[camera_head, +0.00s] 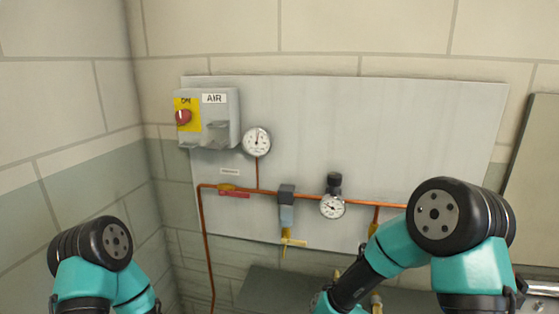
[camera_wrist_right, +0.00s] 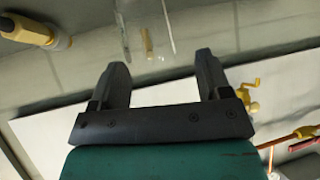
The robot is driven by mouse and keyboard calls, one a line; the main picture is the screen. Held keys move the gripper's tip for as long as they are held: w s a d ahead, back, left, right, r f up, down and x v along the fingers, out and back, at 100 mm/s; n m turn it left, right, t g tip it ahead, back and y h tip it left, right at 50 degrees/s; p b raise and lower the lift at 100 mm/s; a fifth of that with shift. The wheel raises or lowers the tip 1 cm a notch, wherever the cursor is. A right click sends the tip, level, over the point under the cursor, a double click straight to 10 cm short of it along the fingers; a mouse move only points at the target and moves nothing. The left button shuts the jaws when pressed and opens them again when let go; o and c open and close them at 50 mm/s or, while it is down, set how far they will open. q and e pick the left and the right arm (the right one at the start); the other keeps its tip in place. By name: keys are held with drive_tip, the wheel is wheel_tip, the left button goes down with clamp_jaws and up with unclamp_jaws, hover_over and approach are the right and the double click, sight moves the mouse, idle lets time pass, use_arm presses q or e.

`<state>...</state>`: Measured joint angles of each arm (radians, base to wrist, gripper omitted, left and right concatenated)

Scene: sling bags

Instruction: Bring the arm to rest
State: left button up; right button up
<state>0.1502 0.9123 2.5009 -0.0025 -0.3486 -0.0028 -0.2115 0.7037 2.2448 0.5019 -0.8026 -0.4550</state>
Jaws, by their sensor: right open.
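My right gripper (camera_wrist_right: 161,70) shows in the right wrist view with its two dark fingers apart and nothing between them. In the head view my right arm reaches down and left in front of the panel, and its gripper is not clearly visible there. My left arm stands at the lower left of the head view; its gripper is out of frame. The grey panel (camera_head: 330,120) on the wall carries copper pipe (camera_head: 290,195), gauges and a control box, and my right arm covers part of its lower right.
A grey box with a red knob (camera_head: 183,116) and an AIR label is at the panel's upper left. A round gauge (camera_head: 257,141) and a lower gauge (camera_head: 332,206) sit along the piping. A yellow fitting (camera_wrist_right: 30,30) and clear tubes show near the gripper in the wrist view.

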drive_tip(key=s+d+f+g+y, duration=0.1)
drive_tip(key=s+d+f+g, duration=0.1)
drive_tip(key=s+f+g, duration=0.3)
drive_tip(key=s+d+f+m+g+y, duration=0.1)
drive_tip(key=s+f+g, duration=0.4)
drive_tip(key=s+f, duration=0.9)
drive_tip(key=s+d+y, duration=0.1)
drive_tip(key=s+d, duration=0.1)
drive_tip(key=s, duration=0.1)
drive_tip(key=shift+s+d+y, duration=0.2)
drive_tip(key=shift+s+y, duration=0.1)
idle(1.7)
